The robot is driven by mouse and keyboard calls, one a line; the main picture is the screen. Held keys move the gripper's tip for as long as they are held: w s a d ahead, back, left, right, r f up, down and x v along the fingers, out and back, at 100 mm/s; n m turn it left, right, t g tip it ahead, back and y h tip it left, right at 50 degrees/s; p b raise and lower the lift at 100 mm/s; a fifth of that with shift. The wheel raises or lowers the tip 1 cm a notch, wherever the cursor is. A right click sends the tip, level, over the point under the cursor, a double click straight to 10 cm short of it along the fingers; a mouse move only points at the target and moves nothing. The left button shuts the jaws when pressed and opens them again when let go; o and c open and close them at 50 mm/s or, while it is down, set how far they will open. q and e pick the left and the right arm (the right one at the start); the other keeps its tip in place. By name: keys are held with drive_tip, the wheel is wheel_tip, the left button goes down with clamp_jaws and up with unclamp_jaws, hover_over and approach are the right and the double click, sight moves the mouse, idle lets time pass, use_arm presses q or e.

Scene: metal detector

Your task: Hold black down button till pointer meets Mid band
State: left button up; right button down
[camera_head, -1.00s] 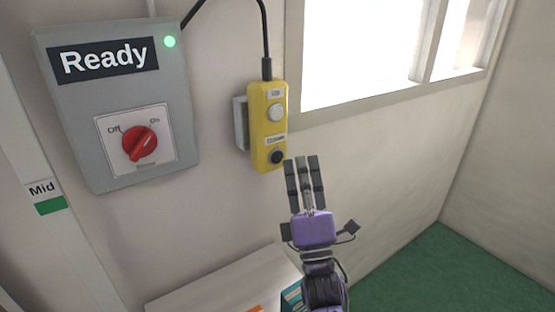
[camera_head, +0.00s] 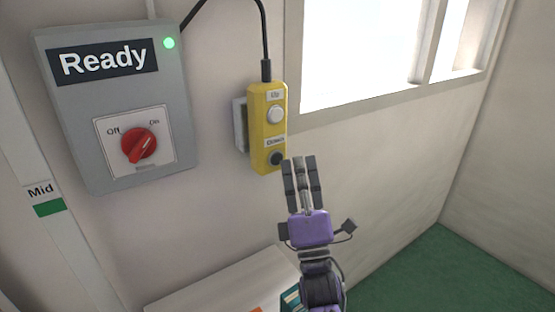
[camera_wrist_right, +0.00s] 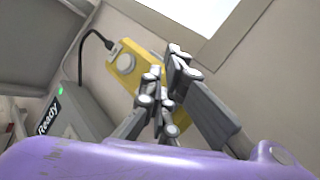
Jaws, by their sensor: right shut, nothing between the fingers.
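The yellow pendant (camera_head: 267,126) hangs on the wall from a black cable, with a white Up button (camera_head: 275,114) above the black Down button (camera_head: 276,158). My right gripper (camera_head: 301,160) is shut and empty, its fingertips just right of and slightly below the black button in the head view. I cannot tell whether they touch it. In the right wrist view the fingers (camera_wrist_right: 166,75) cover the lower part of the yellow pendant (camera_wrist_right: 128,72), hiding the black button. The Mid label with its green band (camera_head: 49,207) is on a pale post at the left. No pointer is visible. My left gripper is out of view.
A grey box (camera_head: 95,120) reads Ready, with a lit green lamp (camera_head: 169,43) and a red knob (camera_head: 138,145). A pale surface (camera_head: 215,287) lies below the pendant. A window (camera_head: 360,50) is at upper right.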

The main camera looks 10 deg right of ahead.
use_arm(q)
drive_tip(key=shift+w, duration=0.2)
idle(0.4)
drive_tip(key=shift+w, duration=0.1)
use_arm(e)
drive_tip(key=shift+w, duration=0.15)
drive_tip(key=shift+w+a, duration=0.15)
drive_tip(key=shift+w, duration=0.1)
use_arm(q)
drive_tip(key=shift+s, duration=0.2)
use_arm(e)
drive_tip(key=shift+w, duration=0.1)
